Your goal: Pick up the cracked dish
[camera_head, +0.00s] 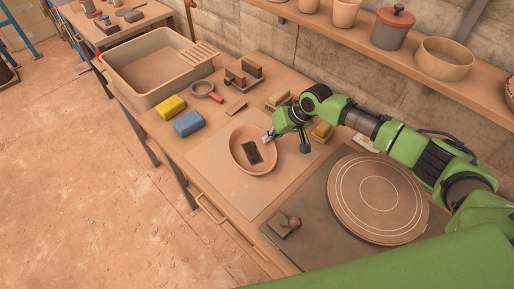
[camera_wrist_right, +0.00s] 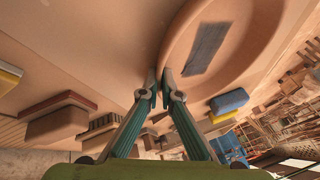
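The dish (camera_head: 241,141) is a brown oval bowl with a dark rectangular patch inside, on a pale board on the worktable. I cannot make out a crack line. It fills the upper right of the right wrist view (camera_wrist_right: 247,28). My right gripper (camera_head: 267,139) is at the dish's right rim in the head view. In the wrist view its fingertips (camera_wrist_right: 160,74) are close together, one on each side of the rim, and look closed on it. The dish looks level and low at the board; whether it touches is unclear. My left gripper is not in view.
A blue block (camera_head: 188,123) and a yellow block (camera_head: 171,107) lie left of the dish. A round wheel disc (camera_head: 378,200) is at right. A sink basin (camera_head: 150,88) stands at back left. A shelf (camera_head: 350,42) with pots runs along the wall.

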